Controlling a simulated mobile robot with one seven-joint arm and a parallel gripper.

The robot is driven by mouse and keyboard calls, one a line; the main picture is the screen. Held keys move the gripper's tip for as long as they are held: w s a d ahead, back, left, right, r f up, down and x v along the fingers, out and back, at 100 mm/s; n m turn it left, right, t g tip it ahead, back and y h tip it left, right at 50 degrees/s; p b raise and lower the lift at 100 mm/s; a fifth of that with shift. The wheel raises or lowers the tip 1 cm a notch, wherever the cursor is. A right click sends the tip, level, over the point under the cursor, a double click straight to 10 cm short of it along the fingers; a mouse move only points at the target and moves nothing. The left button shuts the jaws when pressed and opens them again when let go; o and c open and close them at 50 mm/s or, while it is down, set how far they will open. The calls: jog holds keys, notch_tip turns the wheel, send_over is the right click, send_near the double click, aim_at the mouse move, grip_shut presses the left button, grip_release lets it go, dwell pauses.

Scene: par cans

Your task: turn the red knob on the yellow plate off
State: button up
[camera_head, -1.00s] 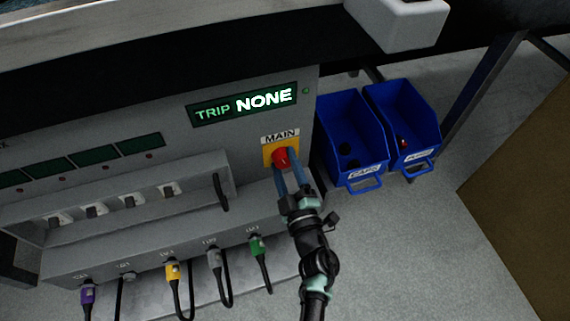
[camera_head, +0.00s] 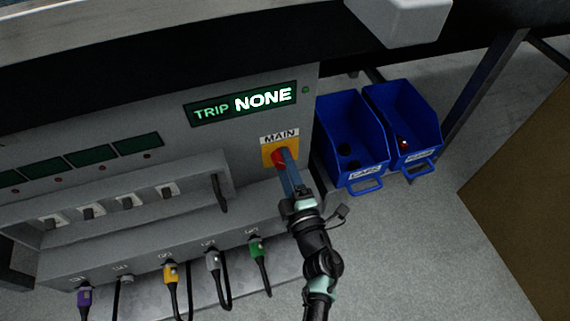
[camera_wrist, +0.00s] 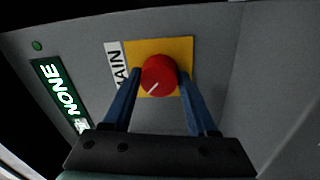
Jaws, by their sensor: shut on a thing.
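The red knob (camera_head: 278,158) sits on the yellow plate (camera_head: 268,147) under the MAIN label, on the right part of the grey panel. In the wrist view the knob (camera_wrist: 159,75) shows a white pointer line slanting to the lower left, and the yellow plate (camera_wrist: 180,46) is behind it. My gripper (camera_head: 286,160) has its two blue fingers at the knob, one on each side, shut on it. It also shows in the wrist view (camera_wrist: 158,84). In the head view the fingers partly hide the knob and plate.
A lit display (camera_head: 242,104) reads TRIP NONE above the knob. Two blue bins (camera_head: 352,135) (camera_head: 403,118) stand to the right of the panel.

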jog(key=o, duration=1.4)
jog(key=shift+c, duration=0.2)
jog(key=p+v, duration=0.5)
jog(key=v, duration=0.8)
jog(key=shift+s, duration=0.1)
